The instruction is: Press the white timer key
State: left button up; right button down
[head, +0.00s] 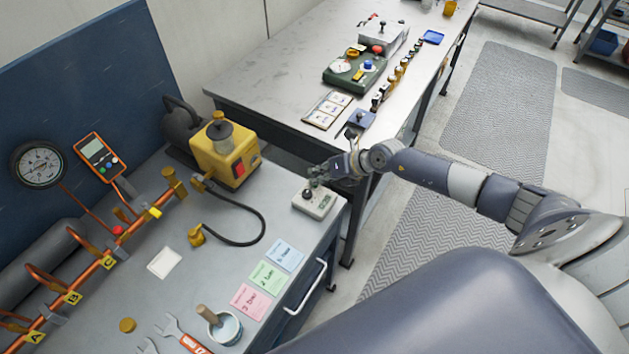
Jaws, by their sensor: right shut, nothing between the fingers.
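A small pale grey box, which looks like the timer (318,205), sits at the right edge of the near bench. A dark round part shows on its top. I cannot make out the white key clearly; the gripper is close over that end of the box. My right gripper (318,177) comes in from the right, with its fingertips shut and empty just above and behind the box. Whether the fingertips touch it I cannot tell. My left gripper is not in view.
On the near bench a yellow pump (222,160) with a black hose (262,225) stands left of the box. Coloured cards (268,276), a cup (225,328) and wrenches lie in front. A second bench (285,80) with a green device (352,78) stands behind.

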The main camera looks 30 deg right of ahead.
jog(key=shift+r, duration=0.15)
notch_tip(320, 180, up, 6)
jog(key=p, duration=0.6)
dwell(0.4)
dwell(0.4)
